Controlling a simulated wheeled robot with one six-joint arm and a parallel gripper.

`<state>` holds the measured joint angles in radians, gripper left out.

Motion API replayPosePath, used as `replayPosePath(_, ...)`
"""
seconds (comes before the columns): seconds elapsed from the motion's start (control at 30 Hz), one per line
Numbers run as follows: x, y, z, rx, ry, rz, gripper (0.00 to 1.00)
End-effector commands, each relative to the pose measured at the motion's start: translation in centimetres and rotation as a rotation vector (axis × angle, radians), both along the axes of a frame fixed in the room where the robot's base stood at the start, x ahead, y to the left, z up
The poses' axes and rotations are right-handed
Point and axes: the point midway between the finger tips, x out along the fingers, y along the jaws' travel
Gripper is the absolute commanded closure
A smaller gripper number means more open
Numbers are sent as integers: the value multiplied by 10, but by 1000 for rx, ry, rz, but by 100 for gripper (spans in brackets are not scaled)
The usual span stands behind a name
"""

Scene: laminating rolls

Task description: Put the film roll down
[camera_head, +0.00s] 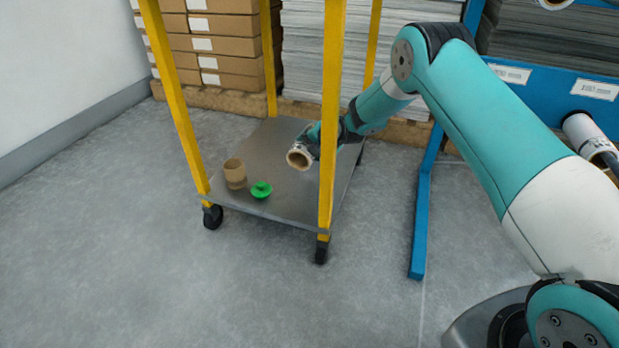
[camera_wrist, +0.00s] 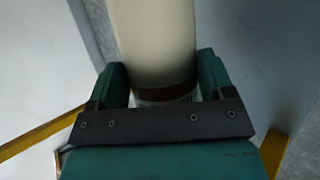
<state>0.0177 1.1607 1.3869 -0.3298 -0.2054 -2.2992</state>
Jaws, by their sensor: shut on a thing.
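My gripper (camera_wrist: 165,85) is shut on the film roll (camera_wrist: 155,40), a pale cream cylinder with a brown band and a printed label between the jaws in the wrist view. In the head view the roll (camera_head: 299,157) shows its hollow brown core end, held over the lower grey shelf of the yellow-posted cart (camera_head: 255,208). My gripper in the head view (camera_head: 313,143) is partly hidden behind the roll and the front post. I cannot tell whether the roll touches the shelf.
A tan cardboard core (camera_head: 235,174) and a green plug (camera_head: 261,190) sit at the shelf's left front. Yellow posts (camera_head: 333,110) stand around the shelf. A blue rack (camera_head: 424,205) stands at right. Brown boxes (camera_head: 222,50) are stacked behind.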

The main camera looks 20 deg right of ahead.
Motion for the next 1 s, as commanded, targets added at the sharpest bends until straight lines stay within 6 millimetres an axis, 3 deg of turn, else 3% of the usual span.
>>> replayPosePath(0.03, 0, 0, -21, 0, 0, 0, 77)
replayPosePath(0.1, 0, 0, -34, 0, -1, 0, 77)
replayPosePath(0.37, 0, 0, -54, 1, -2, -2, 77)
replayPosePath(0.6, 0, 0, -91, 1, -1, -1, 77)
replayPosePath(0.83, 0, 0, -91, 1, -1, -1, 76)
replayPosePath(0.87, 0, 0, -92, 0, 1, -2, 23)
replayPosePath(0.97, 0, 0, -92, 0, 1, -2, 0)
replayPosePath(1.0, 0, 0, -92, 0, 1, -2, 0)
